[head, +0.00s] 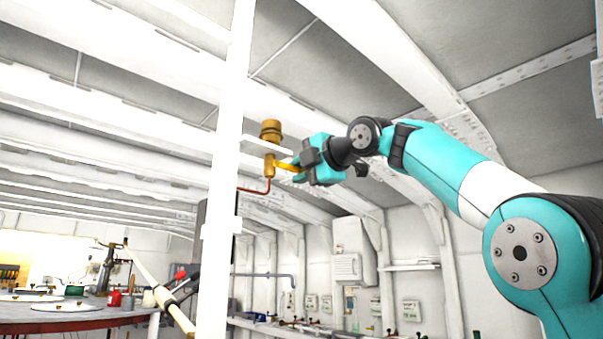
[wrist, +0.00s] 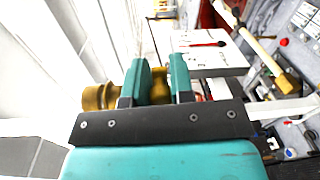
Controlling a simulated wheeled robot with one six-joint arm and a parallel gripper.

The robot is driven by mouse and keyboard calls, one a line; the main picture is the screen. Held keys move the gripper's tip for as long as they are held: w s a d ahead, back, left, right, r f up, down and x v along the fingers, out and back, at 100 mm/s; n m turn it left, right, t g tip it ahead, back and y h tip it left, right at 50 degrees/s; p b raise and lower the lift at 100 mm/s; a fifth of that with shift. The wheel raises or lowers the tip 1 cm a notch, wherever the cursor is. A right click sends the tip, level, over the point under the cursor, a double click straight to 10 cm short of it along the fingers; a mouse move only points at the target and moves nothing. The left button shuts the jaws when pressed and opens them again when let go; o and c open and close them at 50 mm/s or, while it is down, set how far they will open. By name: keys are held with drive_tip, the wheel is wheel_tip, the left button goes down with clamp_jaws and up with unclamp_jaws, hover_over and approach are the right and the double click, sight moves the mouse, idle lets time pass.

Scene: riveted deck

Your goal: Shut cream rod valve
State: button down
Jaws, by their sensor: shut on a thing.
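A brass valve (head: 270,131) sits beside a tall white post, with a copper pipe running from its lower body. A yellow lever (head: 284,166) sticks out to the right from that body. My gripper (head: 300,163) is at the lever's outer end, shut on it. In the wrist view, my gripper's two teal fingers (wrist: 164,84) stand on either side of a brass part (wrist: 160,86); a brass cylinder (wrist: 99,97) shows to their left. A cream rod (head: 160,290) with a yellow end slants at lower left, apart from my gripper. I cannot tell which part the task's name means.
The white post (head: 222,180) stands just left of the valve. A round table (head: 80,318) with a red can (head: 114,298) and other items is at lower left. A grey wall box (head: 347,268) and a bench lie behind. Sloping ribs of the ceiling pass above my arm.

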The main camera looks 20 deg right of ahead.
drive_tip(key=shift+f, duration=0.2)
drive_tip(key=c, duration=1)
unclamp_jaws()
drive_tip(key=shift+r, duration=0.1)
drive_tip(key=v, duration=1.7)
drive_tip(key=shift+s+r+b, duration=0.1)
drive_tip(key=shift+s+b, duration=0.15)
drive_tip(key=shift+b, duration=0.05)
